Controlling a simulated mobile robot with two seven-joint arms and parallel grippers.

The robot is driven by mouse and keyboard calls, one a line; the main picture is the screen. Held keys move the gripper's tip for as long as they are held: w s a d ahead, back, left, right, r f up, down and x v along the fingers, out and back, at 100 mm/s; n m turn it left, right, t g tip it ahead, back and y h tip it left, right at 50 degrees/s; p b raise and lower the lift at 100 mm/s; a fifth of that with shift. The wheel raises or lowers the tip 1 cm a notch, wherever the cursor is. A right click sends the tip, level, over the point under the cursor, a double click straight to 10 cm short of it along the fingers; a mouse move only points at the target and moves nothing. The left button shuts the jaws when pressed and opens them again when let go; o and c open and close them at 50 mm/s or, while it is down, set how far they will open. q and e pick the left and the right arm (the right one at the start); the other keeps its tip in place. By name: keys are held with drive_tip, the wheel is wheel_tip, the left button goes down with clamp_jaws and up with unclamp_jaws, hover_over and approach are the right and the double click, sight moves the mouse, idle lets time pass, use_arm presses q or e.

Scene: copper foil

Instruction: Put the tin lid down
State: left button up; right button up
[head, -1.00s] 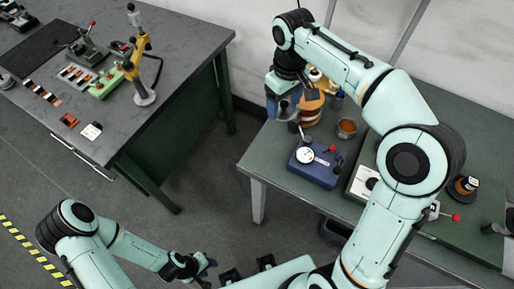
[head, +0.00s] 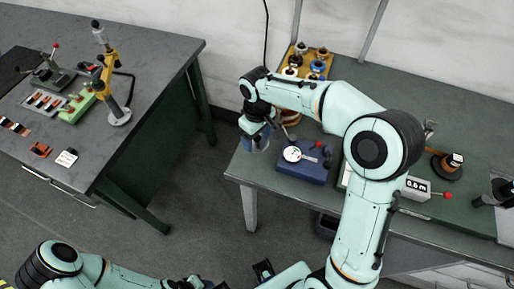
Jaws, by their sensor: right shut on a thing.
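My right gripper (head: 262,130) points down near the left end of the right-hand green-topped bench. It is shut on a small grey-blue round thing, which looks like the tin lid (head: 254,144). The fingers cover part of the lid, and it shows at the bench's left edge in the picture. I cannot tell whether it touches the top or hangs above it. My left gripper (head: 193,284) is at the bottom edge, partly cut off, and its jaws are unclear.
A blue box with a white dial (head: 303,172) stands right of the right gripper. A wooden rack of spools (head: 312,60) stands behind. My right arm hides part of the right bench (head: 450,110). The left bench (head: 165,60) holds tools, across a floor gap.

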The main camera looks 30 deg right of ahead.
sight(257, 147)
drive_tip(key=shift+f+b, duration=0.3)
drive_tip(key=shift+f, duration=2.7)
drive_tip(key=shift+f, duration=0.15)
drive_tip(key=o, duration=1)
drive_tip(key=shift+o, duration=0.2)
drive_tip(key=shift+r, duration=0.35)
wheel_tip(257, 147, up, 12)
drive_tip(key=shift+f+p, duration=0.15)
drive_tip(key=shift+p, duration=0.6)
